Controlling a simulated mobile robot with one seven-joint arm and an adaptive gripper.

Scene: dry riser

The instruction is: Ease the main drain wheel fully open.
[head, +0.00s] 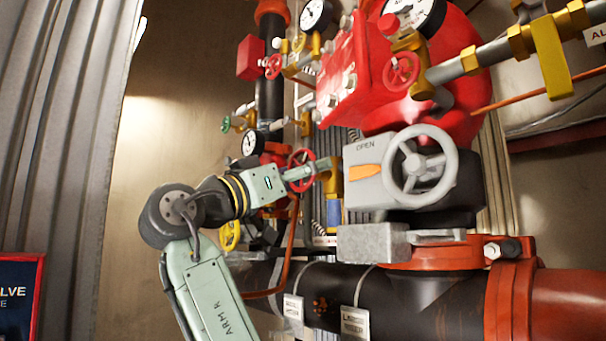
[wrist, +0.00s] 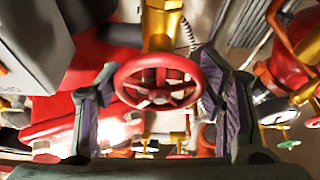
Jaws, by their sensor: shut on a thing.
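A red handwheel (wrist: 157,82) on a brass valve (wrist: 163,30) sits between the two fingers of my gripper (wrist: 156,88) in the wrist view. One finger is at the left of its rim and one at the right, and the gripper is shut on it. In the head view the same red wheel (head: 303,160) is at the end of my arm, left of the grey actuator box, with my gripper (head: 298,174) reaching it from the left. Part of the wheel is hidden by the gripper there. No label on this wheel can be read.
A grey actuator box (head: 365,172) marked OPEN, with a large grey handwheel (head: 421,166), stands close to the right. Other small wheels are nearby: red (head: 401,70), green (head: 226,124) and yellow (head: 229,235). A dark pipe (head: 400,305) runs below. Open wall lies to the left.

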